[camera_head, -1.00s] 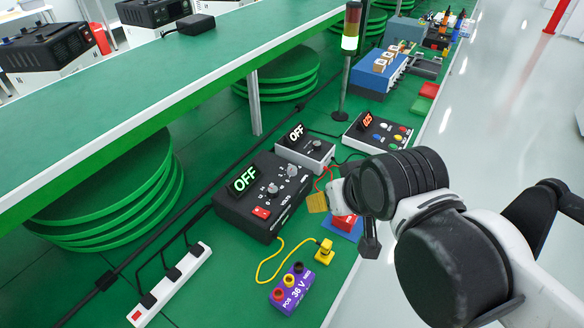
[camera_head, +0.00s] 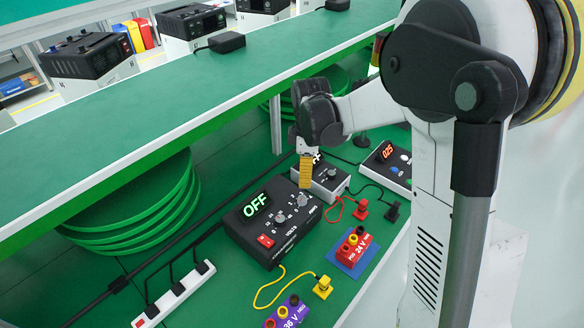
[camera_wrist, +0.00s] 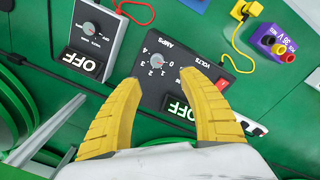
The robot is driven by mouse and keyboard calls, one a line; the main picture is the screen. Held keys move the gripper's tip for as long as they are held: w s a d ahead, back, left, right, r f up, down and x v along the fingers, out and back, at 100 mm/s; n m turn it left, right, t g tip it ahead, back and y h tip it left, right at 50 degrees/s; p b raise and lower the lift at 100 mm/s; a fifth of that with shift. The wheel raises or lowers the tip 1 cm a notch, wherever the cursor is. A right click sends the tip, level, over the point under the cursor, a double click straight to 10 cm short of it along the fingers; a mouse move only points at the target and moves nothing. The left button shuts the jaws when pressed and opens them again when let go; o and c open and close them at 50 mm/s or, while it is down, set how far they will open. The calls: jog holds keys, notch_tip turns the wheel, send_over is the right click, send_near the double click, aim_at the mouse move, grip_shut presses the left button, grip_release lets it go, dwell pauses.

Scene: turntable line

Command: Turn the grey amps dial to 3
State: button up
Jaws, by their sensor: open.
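The black power supply (camera_head: 246,231) sits on the green bench with its green display reading OFF. Its grey amps dial (camera_head: 302,199) is the one nearer the small grey unit; the volts dial (camera_head: 280,217) is beside it. In the wrist view the amps dial (camera_wrist: 156,61) has a ring of numbers and the AMPS label; its exact setting is too small to read. My gripper (camera_head: 306,172) points down above the amps end of the box. In the wrist view my gripper (camera_wrist: 160,80) is open and empty, the dial showing between its yellow fingers. The right finger partly hides the volts dial.
A small grey unit (camera_head: 328,183) stands close beside the box. A red switch (camera_head: 266,241) is on the box's front. A red 24 V block (camera_head: 354,249), a purple 36 V block (camera_head: 287,315) and loose cables lie in front. A green shelf (camera_head: 200,85) overhangs behind.

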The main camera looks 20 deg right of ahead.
aim_at(302, 199)
jog(key=shift+n+g, duration=0.3)
jog(key=shift+n, duration=0.4)
jog(key=f+b, duration=0.1)
jog(key=f, duration=0.3)
jog(key=w+f+b, duration=0.1)
jog(key=f, duration=0.8)
jog(key=shift+w+f+b, duration=0.1)
jog(key=shift+w+b, duration=0.15)
jog(key=shift+b, duration=0.15)
jog(key=shift+c, duration=0.4)
grip_shut()
